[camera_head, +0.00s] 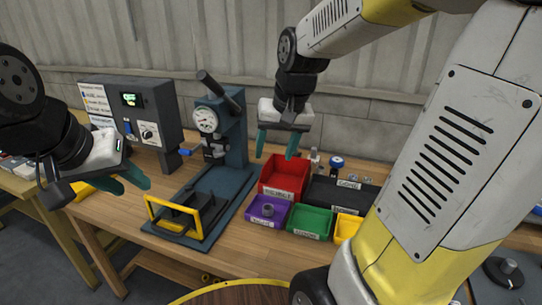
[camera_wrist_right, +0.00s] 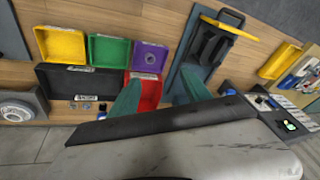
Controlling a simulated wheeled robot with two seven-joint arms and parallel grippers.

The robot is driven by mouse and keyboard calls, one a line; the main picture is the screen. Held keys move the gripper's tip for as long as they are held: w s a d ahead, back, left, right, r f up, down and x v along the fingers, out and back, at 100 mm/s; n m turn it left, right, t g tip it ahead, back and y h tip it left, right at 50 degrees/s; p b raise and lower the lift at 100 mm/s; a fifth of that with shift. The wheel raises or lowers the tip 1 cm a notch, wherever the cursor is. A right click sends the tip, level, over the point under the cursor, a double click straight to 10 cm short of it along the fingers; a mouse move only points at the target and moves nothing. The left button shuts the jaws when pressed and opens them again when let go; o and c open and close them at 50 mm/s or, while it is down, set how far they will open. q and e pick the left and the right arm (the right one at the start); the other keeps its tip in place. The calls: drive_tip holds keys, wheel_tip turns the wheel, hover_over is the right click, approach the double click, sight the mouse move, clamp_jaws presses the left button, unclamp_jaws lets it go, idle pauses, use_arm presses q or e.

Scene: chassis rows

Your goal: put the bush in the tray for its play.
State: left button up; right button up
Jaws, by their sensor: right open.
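A short grey ring-shaped part (camera_head: 268,210), which looks like the bush, sits in the purple tray (camera_head: 251,214). It also shows in the right wrist view (camera_wrist_right: 150,58). Beside the purple tray are a green tray (camera_head: 310,235), a yellow tray (camera_head: 346,228) and, behind, a red tray (camera_head: 286,170). Labels on the tray fronts are too small to read surely. My right gripper (camera_head: 278,144) is open and empty, above and behind the red tray, fingers pointing down. My left gripper (camera_head: 121,181) looks open and empty, left of the press and apart from the trays.
A teal press (camera_head: 225,140) with a dial and a yellow-framed fixture (camera_head: 180,218) stands left of the trays. A grey control box (camera_head: 140,110) is further left. A black tray (camera_head: 345,195) lies behind the green one, with small metal parts beyond it. The wall closes the back.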

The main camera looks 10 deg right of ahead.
drive_tip(key=s+a+r+n+t, duration=0.1)
drive_tip(key=s+r+n+t, duration=0.1)
drive_tip(key=s, duration=0.9)
drive_tip(key=shift+s+r+t+y, duration=0.2)
drive_tip(key=shift+r+t+y, duration=0.15)
drive_tip(key=shift+r, duration=0.45)
drive_tip(key=shift+a, duration=0.1)
drive_tip(key=shift+c, duration=0.3)
